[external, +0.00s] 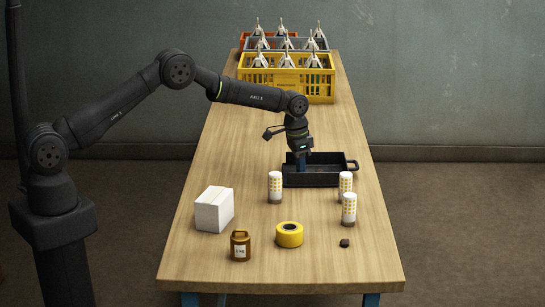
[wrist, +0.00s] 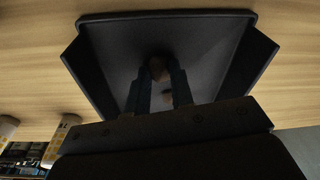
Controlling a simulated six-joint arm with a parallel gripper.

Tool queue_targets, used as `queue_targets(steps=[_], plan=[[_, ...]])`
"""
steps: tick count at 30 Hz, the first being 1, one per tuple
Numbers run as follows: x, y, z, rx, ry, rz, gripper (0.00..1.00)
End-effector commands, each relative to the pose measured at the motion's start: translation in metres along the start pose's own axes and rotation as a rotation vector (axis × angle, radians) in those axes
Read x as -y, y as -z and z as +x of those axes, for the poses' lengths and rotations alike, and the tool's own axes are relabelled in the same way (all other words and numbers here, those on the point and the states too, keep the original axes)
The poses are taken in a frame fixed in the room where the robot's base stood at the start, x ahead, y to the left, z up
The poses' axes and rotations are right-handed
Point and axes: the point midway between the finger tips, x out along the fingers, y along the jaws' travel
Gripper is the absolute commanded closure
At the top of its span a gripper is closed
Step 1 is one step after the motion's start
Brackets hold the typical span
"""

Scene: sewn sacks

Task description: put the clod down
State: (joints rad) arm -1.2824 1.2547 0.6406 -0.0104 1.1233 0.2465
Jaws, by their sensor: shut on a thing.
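My gripper (external: 302,166) reaches down into the black tray (external: 335,180) on the table; the tray's near wall hides the fingertips in the external view. In the wrist view my gripper (wrist: 161,84) is shut on a small brown lump, the clod (wrist: 158,69), which shows only in part between the two dark fingers. The tray (wrist: 215,40) lies around and beneath it. I cannot tell whether the clod touches the tray floor.
White patterned cylinders (external: 275,187) stand in front of the tray. A white box (external: 214,209), brown 1 kg weight (external: 240,246), yellow tape roll (external: 289,235) and small dark lump (external: 344,243) are nearer. A yellow crate (external: 287,90) of sewn sacks stands behind.

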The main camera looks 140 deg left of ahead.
Motion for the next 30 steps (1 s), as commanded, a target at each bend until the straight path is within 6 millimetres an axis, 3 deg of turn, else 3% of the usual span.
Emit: queue_targets(steps=[9, 10, 13, 23, 30], plan=[[0.0, 0.0, 0.002, 0.0, 0.0, 0.0, 1.0], [0.0, 0.0, 0.002, -0.001, 0.0, 0.0, 0.75], [0.0, 0.0, 0.002, -0.001, 0.0, 0.0, 0.57], [0.0, 0.001, -0.002, -0.002, 0.0, 0.0, 0.57], [0.0, 0.001, -0.04, -0.005, 0.001, 0.0, 0.57]])
